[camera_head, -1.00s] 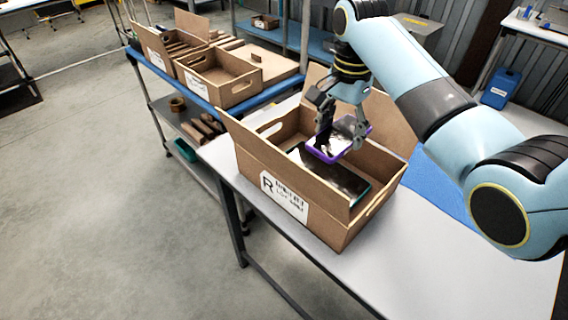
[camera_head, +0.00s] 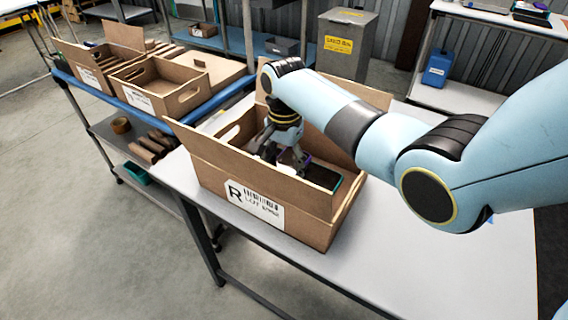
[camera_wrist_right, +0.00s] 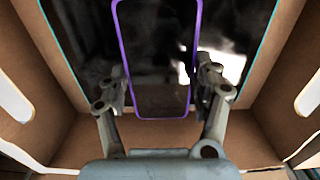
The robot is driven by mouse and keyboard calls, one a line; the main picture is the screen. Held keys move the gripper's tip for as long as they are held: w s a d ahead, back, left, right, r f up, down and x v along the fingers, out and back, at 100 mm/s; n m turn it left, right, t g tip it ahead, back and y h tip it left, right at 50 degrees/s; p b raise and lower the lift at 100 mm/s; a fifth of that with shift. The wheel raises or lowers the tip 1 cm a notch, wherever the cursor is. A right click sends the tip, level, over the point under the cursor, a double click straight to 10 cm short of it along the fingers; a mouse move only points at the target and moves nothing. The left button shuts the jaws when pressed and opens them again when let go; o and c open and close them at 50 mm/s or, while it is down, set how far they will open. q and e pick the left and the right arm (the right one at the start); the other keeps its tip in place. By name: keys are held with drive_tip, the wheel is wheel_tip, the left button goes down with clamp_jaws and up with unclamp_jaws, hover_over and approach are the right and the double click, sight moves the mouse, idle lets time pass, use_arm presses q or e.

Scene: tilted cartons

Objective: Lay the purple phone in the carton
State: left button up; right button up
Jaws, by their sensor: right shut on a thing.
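The carton (camera_head: 210,160) is an open brown box with its flaps up and an "R" label on its front, standing on the table. My right gripper (camera_head: 288,152) reaches down inside it. In the right wrist view the fingers (camera_wrist_right: 160,88) are shut on the long sides of the purple phone (camera_wrist_right: 158,62), a dark screen with a purple rim. In the head view the phone is mostly hidden by the gripper. A larger dark device with a teal edge (camera_head: 324,178) lies in the carton below the phone. I cannot tell whether the two touch. My left gripper is out of view.
The white table (camera_head: 400,245) is clear in front and to the right of the carton. A blue-edged shelf at the left holds other open cartons (camera_head: 160,85). A grey bin (camera_head: 346,45) and a blue canister (camera_head: 437,68) stand behind.

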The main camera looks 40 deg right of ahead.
sight(284, 167)
drive_tip(key=shift+f, duration=0.25)
drive_tip(key=shift+f, duration=0.35)
drive_tip(key=o, duration=1.3)
wheel_tip(284, 167, up, 13)
drive_tip(key=shift+r+p, duration=0.15)
drive_tip(key=shift+p, duration=0.15)
